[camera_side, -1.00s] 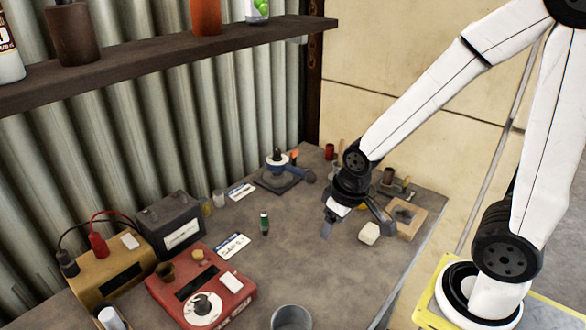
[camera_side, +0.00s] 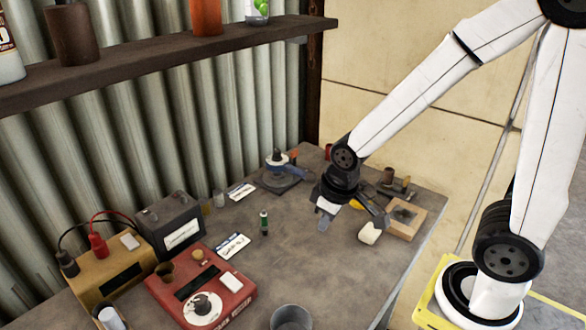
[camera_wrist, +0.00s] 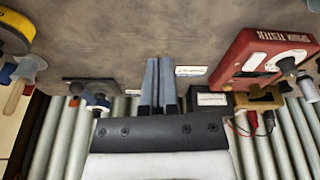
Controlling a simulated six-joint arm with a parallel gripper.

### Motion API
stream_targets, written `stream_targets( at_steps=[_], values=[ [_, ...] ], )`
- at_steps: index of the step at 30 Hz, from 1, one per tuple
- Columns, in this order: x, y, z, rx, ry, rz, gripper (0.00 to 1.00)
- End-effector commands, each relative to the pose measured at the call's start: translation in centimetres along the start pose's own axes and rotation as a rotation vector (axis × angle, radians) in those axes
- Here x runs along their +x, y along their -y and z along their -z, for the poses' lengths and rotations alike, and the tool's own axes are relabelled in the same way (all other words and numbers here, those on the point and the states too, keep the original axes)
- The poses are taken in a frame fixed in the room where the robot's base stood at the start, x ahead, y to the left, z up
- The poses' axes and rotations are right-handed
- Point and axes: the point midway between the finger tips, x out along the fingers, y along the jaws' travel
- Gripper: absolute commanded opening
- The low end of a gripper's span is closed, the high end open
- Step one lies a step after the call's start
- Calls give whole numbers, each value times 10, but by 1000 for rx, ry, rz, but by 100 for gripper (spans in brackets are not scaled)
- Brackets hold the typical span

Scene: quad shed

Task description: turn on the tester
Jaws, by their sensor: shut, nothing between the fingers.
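The red tester (camera_side: 222,298) sits on the bench at the lower left in the side view, with a dark display window, a white round dial (camera_side: 202,307) and a white pad. In the wrist view the tester (camera_wrist: 247,50) is at the upper right, its lettering reading "SPARK TESTER". The dial shows there too (camera_wrist: 285,62). My gripper (camera_side: 323,224) is above the bench, to the right of the tester and well apart from it. In the wrist view its two fingers (camera_wrist: 158,85) are close together with nothing held.
An ochre box (camera_side: 120,277) with red and black leads and a dark battery-like box (camera_side: 172,222) stand behind the tester. A small green-banded cylinder (camera_side: 264,223) stands mid-bench. A metal cup (camera_side: 291,318) is at the front. The bench between tester and gripper is mostly clear.

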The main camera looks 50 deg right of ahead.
Motion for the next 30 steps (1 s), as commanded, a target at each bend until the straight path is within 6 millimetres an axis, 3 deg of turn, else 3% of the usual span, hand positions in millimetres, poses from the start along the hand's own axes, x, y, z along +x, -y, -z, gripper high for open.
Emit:
stream_targets(
  at_steps=[8, 18, 24, 30],
  values=[
    [-10, 36, 46, -393, 20, 20, 0],
    [-32, 104, 98, -965, 46, 45, 0],
    [-44, 140, 116, -1241, 57, 56, 0],
    [-52, 161, 123, -1391, 63, 61, 0]
  ],
)
